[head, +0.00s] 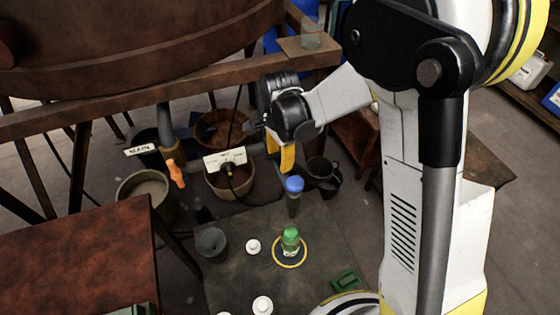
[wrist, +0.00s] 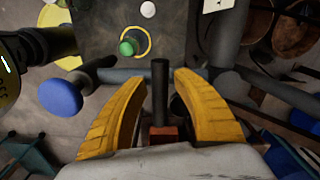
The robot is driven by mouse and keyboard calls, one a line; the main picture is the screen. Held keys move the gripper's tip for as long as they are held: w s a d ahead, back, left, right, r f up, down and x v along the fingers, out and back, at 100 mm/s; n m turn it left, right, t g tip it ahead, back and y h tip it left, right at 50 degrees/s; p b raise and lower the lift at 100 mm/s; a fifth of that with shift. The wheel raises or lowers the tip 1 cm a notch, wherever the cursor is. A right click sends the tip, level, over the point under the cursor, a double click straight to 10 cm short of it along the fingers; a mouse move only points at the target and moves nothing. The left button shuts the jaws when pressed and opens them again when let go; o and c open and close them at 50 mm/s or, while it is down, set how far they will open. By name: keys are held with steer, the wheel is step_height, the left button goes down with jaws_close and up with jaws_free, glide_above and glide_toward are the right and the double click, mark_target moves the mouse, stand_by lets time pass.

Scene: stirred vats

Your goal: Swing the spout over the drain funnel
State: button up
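A grey horizontal pipe (head: 255,149) runs below the vat, behind a white label plate, toward my gripper (head: 281,154); it looks like the spout, but I cannot be sure. The pipe also shows in the wrist view (wrist: 265,92). In the wrist view my gripper (wrist: 160,75) has its two yellow fingers apart. A dark upright rod (wrist: 160,85) with a red-brown block at its base stands between them, with gaps on both sides. A grey cup-like vessel (head: 211,242) on the floor mat may be the drain funnel; I cannot tell. The spout's outlet is not clear.
A blue knob (head: 294,184) stands close to my gripper, at left in the wrist view (wrist: 60,97). A green-capped bottle (head: 290,241) stands in a yellow ring. An orange valve handle (head: 175,173), several buckets and the vat's beam (head: 130,108) crowd the left.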

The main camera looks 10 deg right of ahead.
jaws_close()
steer(key=shift+d, duration=0.15)
steer(key=w+d+n, duration=0.6)
steer(key=w+n, duration=0.4)
steer(key=n, duration=0.8)
steer(key=shift+w+d, duration=0.3)
steer(key=shift+w, duration=0.05)
stand_by(0.4)
